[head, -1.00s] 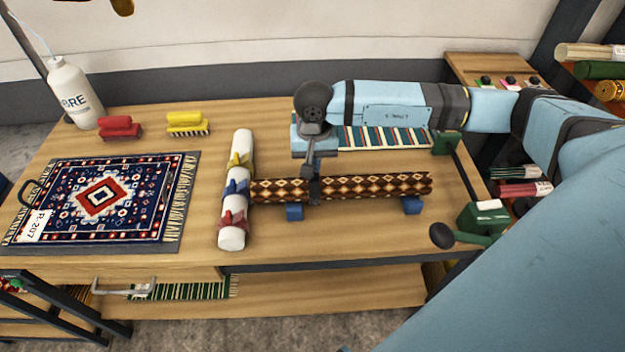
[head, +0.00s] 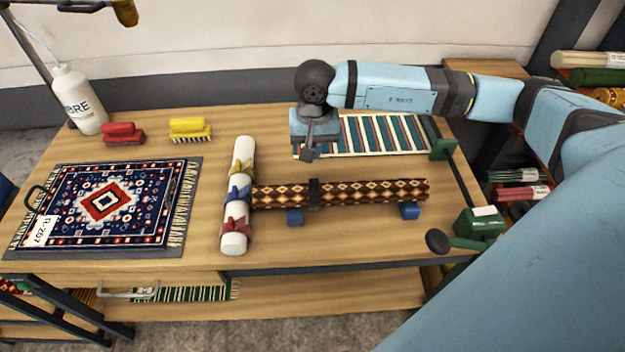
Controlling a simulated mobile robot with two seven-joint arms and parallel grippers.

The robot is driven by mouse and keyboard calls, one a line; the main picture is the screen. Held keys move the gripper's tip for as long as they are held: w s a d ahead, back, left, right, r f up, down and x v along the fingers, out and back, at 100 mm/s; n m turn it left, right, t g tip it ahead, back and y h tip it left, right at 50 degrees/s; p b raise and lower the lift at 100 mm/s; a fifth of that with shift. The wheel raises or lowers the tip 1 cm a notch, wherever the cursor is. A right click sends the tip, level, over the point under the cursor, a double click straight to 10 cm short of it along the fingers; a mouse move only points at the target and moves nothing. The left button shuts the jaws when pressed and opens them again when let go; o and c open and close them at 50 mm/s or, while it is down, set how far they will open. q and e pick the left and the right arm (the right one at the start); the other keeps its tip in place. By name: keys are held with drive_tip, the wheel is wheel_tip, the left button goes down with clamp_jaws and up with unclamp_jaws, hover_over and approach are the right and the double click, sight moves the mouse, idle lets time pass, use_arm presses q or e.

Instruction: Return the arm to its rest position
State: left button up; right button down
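My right arm comes in from the right, with its gripper (head: 308,150) above the table, behind the rolled rug. Its fingers point down and are seen nearly edge-on, so I cannot tell whether they are open or shut. The brown diamond-patterned rolled rug (head: 375,191) lies across two blue blocks, with a dark band (head: 314,194) around its middle. The gripper is apart from the rug and band. My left gripper is not in view.
A striped rug (head: 375,135) lies behind. A navy rug on a board (head: 75,215), brushes (head: 190,129) and a bottle (head: 80,100) are at left. A green clamp (head: 478,222) is at right.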

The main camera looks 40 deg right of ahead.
idle(0.3)
drive_tip(key=s+a+f+m+g+y, duration=0.1)
drive_tip(key=s+a+m+y, duration=0.15)
drive_tip(key=a, duration=0.35)
drive_tip(key=s+a+m+g+y+p, duration=0.1)
drive_tip(key=s+a+m+y, duration=0.1)
drive_tip(key=s+a+y, duration=0.3)
drive_tip(key=a+f+m+g+y, duration=0.1)
drive_tip(key=a+m+y, duration=0.15)
drive_tip(key=a, duration=0.45)
drive_tip(key=a+r+m+t+y+p, duration=0.1)
drive_tip(key=a+r+m+t+y, duration=0.3)
drive_tip(key=m, duration=0.4)
drive_tip(key=a+r+m+t+y, duration=0.2)
drive_tip(key=a+m+t+y, duration=0.15)
drive_tip(key=m+y, duration=0.4)
drive_tip(key=d+f+m+t+h+p, duration=0.1)
drive_tip(key=d+f+m+t+h, duration=0.4)
drive_tip(key=m, duration=0.9)
drive_tip(key=d+f+m+t+h+p, duration=0.1)
drive_tip(key=d+f+m+t+h, duration=0.5)
drive_tip(key=m, duration=0.7)
drive_tip(key=s+d+f+m+g+h, duration=0.3)
drive_tip(key=s+f+m+h, duration=0.4)
drive_tip(key=s+f+m, duration=0.3)
wheel_tip(320, 180, down, 2)
drive_tip(key=m+g, duration=0.1)
drive_tip(key=m, duration=0.2)
drive_tip(key=shift+s+g, duration=0.35)
drive_tip(key=shift+s, duration=0.05)
